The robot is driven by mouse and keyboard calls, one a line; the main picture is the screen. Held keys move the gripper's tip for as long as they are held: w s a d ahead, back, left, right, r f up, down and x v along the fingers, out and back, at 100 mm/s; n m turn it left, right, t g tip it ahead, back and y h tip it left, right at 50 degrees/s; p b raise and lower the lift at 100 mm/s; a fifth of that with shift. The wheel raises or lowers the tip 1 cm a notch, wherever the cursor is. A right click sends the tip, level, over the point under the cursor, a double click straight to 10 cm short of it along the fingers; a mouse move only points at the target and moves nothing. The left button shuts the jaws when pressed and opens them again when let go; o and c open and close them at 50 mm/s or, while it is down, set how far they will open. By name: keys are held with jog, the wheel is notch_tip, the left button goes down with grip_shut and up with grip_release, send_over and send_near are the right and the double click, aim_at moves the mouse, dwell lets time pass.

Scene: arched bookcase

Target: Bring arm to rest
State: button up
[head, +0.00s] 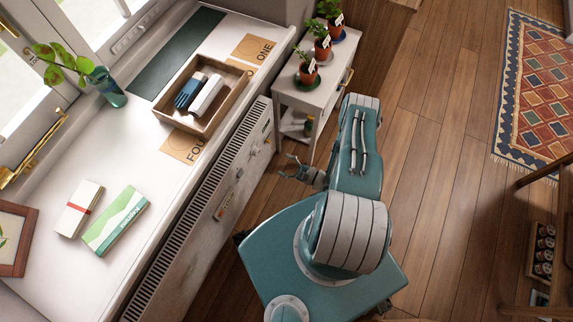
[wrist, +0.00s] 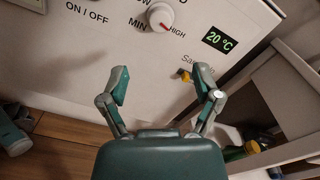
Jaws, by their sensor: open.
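The radiator front (wrist: 75,50) with a dial (wrist: 160,17) and a green 20 °C display (wrist: 220,37) lies beyond the fingers. I cannot tell the exact gap between the fingertips and the panel.
A white sill (head: 85,180) holds a wooden tray (head: 228,108), boxes and a vase (head: 108,88). A small side table (head: 316,98) with several potted plants stands beyond my gripper. A patterned rug (head: 540,85) lies at the right. The wooden floor between is clear.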

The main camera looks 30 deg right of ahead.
jog(key=shift+s+d, duration=0.15)
jog(key=shift+s, duration=0.1)
dwell(0.4)
